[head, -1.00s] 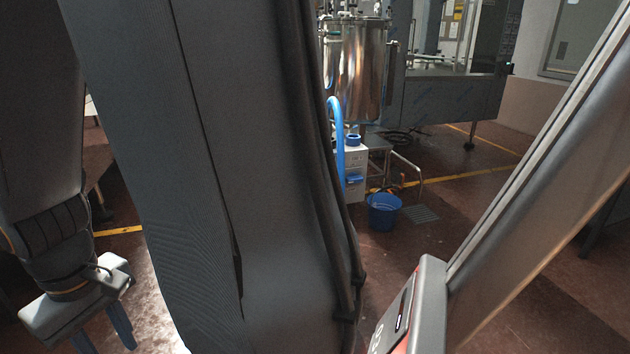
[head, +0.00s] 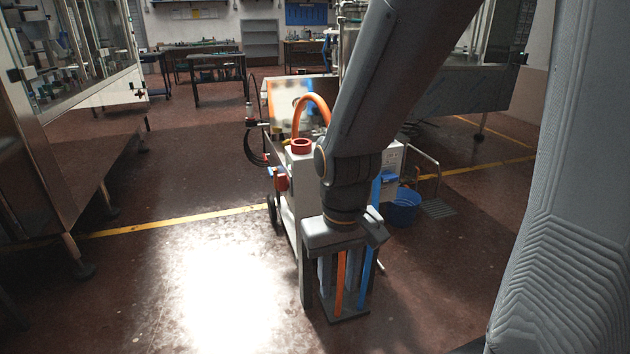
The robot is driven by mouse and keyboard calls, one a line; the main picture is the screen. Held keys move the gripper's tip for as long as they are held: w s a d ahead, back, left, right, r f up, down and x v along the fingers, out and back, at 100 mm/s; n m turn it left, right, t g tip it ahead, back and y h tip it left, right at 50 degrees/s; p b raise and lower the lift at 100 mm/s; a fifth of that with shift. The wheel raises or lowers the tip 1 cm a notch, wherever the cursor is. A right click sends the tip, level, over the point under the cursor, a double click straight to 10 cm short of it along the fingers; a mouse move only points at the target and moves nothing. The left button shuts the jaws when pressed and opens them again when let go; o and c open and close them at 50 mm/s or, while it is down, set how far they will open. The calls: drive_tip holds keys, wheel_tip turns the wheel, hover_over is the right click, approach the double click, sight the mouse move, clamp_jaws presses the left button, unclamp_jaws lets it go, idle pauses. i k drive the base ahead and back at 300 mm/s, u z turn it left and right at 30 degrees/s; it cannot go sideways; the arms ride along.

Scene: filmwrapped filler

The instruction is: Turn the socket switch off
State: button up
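No socket switch can be made out for certain. A small red part (head: 282,181) sits on the left side of a light-coloured wheeled machine (head: 294,211) in the middle of the view; it is too small to tell whether it is a switch. My gripper (head: 341,286) points down in front of this machine, to the right of and lower than the red part. My arm and gripper hide much of the machine's right side.
An orange hose (head: 313,100) arches from the machine's red collar (head: 301,146). A blue bucket (head: 404,207) stands to the right. A glass-fronted steel cabinet (head: 75,135) lines the left. Workbenches (head: 215,68) stand at the back. The floor (head: 180,270) at front left is clear.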

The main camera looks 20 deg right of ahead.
sight(282, 180)
drive_tip(key=u, duration=1.15)
drive_tip(key=i, duration=2.05)
drive_tip(key=z, duration=2.9)
